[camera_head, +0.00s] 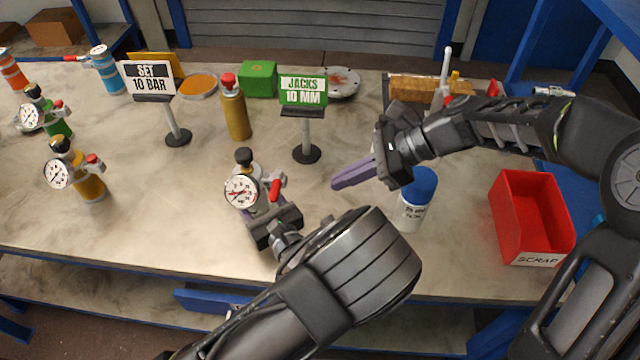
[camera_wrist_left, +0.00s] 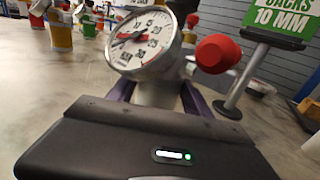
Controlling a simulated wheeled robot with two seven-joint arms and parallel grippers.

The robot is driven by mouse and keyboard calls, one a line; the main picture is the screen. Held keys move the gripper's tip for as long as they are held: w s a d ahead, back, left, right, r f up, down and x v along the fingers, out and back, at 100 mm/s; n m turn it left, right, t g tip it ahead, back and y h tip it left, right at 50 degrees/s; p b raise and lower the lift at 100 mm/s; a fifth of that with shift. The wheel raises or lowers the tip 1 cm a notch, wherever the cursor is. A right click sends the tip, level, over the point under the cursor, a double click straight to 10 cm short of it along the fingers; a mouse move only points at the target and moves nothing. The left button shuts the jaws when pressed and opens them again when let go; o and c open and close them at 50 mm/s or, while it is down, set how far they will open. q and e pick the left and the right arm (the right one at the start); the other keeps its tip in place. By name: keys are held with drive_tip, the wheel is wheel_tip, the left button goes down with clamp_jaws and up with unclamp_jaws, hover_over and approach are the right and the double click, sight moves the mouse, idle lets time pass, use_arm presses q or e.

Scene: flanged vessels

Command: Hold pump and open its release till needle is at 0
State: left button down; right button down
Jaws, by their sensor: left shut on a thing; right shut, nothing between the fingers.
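The pump (camera_head: 246,172) stands upright at the table's front middle, with a black top knob, a white round gauge (camera_head: 241,192) and a red release knob (camera_head: 275,189). The left wrist view shows the gauge (camera_wrist_left: 145,42) and red knob (camera_wrist_left: 217,53) close up. Red shows across the dial; the exact needle reading is unclear. My left gripper (camera_head: 262,218) is shut on the pump's body, below the gauge; its fingers are partly hidden. My right gripper (camera_head: 345,180) is shut and empty, its purple fingers pointing left, to the right of the pump and apart from the red knob.
Two other gauged pumps, one yellow (camera_head: 90,185) and one green (camera_head: 55,122), stand at left. Signs "SET 10 BAR" (camera_head: 149,77) and "JACKS 10 MM" (camera_head: 303,91) stand behind. A blue-capped white container (camera_head: 411,213) is under my right arm; a red scrap bin (camera_head: 530,215) is right.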

use_arm(q)
drive_tip(key=shift+f, duration=0.1)
use_arm(e)
drive_tip(key=shift+v, duration=1.55)
use_arm(q)
drive_tip(key=shift+a, duration=0.1)
use_arm(e)
drive_tip(key=shift+s, duration=0.15)
idle(0.8)
use_arm(q)
drive_tip(key=shift+c, duration=1.8)
unclamp_jaws()
drive_tip(key=v, duration=0.7)
drive_tip(key=shift+s, duration=0.2)
drive_tip(key=shift+s+d, duration=0.1)
drive_tip(key=shift+d, duration=0.15)
